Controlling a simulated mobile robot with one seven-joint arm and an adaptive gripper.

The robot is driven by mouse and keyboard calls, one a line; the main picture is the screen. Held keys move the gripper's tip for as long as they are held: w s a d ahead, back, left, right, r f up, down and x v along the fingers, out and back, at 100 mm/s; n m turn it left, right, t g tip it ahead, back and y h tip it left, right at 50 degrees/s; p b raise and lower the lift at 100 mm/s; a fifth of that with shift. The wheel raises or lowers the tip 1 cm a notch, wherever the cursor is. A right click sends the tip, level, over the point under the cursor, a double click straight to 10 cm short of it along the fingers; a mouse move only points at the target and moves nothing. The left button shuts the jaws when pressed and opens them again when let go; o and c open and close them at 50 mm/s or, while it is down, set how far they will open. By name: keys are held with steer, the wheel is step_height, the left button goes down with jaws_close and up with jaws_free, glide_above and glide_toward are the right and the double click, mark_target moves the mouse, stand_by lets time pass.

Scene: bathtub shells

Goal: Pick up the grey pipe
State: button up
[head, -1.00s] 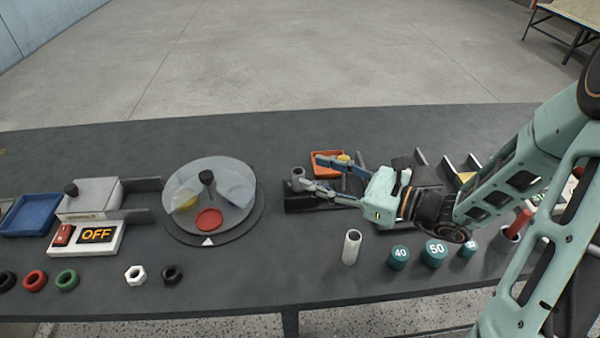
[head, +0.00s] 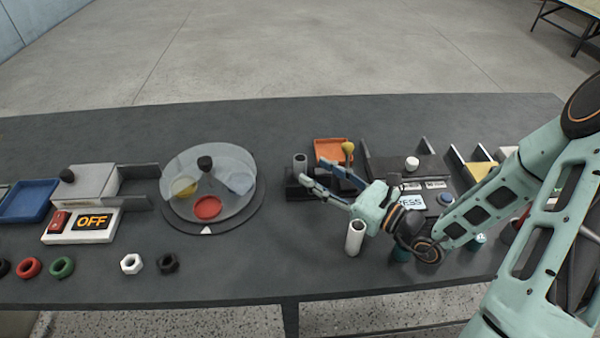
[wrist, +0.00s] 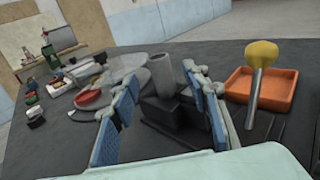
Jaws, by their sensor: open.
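The grey pipe (head: 300,162) stands upright in a dark block (head: 298,190) on the table. My gripper (head: 313,171) is open and empty, with its fingers pointing toward the pipe from the right. In the wrist view the pipe (wrist: 162,75) shows beyond and between the two blue-padded fingertips (wrist: 164,84), with its hollow top facing up. Its lower end is hidden in the block (wrist: 168,108). I cannot tell whether a finger touches it.
A yellow-knobbed lever (head: 348,150) and an orange tray (head: 330,150) stand close to the fingers. A white tube (head: 354,240) stands below my gripper. A turntable with a clear cover (head: 215,185) lies to the left. Teal weights are partly hidden behind my arm.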

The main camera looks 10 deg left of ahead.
mark_target(305, 165)
steer(key=x, duration=0.6)
jaws_close()
